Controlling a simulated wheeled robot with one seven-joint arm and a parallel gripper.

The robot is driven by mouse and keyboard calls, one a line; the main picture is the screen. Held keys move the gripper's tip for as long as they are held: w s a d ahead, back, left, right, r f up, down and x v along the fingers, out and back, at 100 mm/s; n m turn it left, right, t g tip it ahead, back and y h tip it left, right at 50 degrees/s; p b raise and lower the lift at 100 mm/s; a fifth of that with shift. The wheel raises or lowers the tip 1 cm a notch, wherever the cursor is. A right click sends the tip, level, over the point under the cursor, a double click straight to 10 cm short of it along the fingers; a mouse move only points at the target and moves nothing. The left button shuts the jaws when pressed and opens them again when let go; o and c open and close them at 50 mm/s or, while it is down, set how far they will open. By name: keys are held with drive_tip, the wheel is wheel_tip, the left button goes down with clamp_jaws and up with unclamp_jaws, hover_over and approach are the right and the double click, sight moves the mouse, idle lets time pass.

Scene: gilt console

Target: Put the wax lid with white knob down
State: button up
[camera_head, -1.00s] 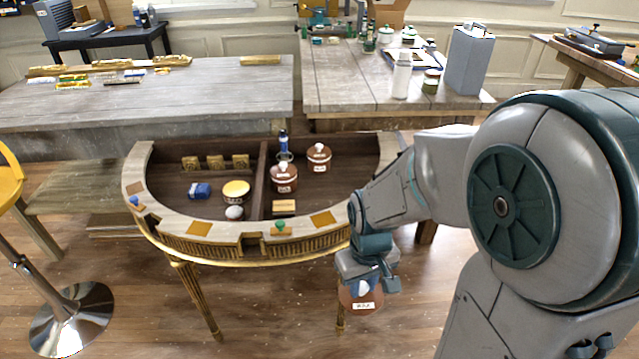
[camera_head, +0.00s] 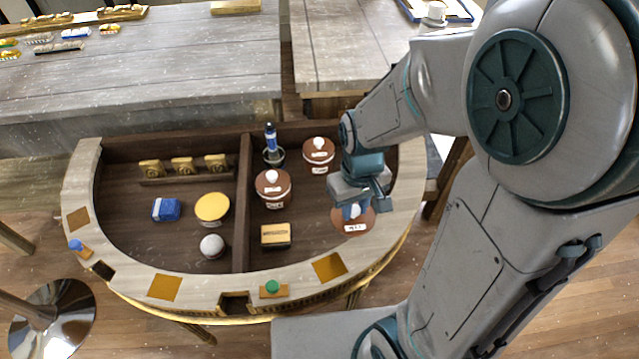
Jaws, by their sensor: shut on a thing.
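My gripper (camera_head: 354,208) is shut on the wax lid (camera_head: 352,222), a round reddish-brown disc with a white label. Its knob is mostly hidden between the fingers. The lid is over the right compartment of the half-round console (camera_head: 405,200), close to its curved right rim. I cannot tell whether the lid touches the compartment floor or hangs just above it. Two brown pots with white knobs stand to its left and behind: one nearer the divider (camera_head: 273,190) and one at the back (camera_head: 319,156).
A yellow-topped block (camera_head: 276,235) lies left of the lid. A blue bottle (camera_head: 270,138) stands at the back by the divider (camera_head: 243,205). Bare floor shows between these.

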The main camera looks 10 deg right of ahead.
drive_tip(key=shift+w+a+f, duration=0.15)
drive_tip(key=shift+w+f, duration=0.05)
drive_tip(key=shift+w, duration=0.45)
drive_tip(key=w+a+f, duration=0.1)
drive_tip(key=w+f, duration=0.1)
drive_tip(key=w, duration=0.1)
drive_tip(key=w+a+f, duration=0.2)
drive_tip(key=w, duration=0.1)
drive_tip(key=w+a+f, duration=0.2)
drive_tip(key=w, duration=0.1)
drive_tip(key=shift+w+f, duration=0.2)
drive_tip(key=shift+w+a+f, duration=0.1)
drive_tip(key=shift+f, duration=2)
drive_tip(key=shift+f, duration=0.1)
drive_tip(key=shift+f, duration=0.15)
drive_tip(key=o, duration=1)
drive_tip(key=shift+c, duration=0.2)
drive_tip(key=shift+r, duration=0.2)
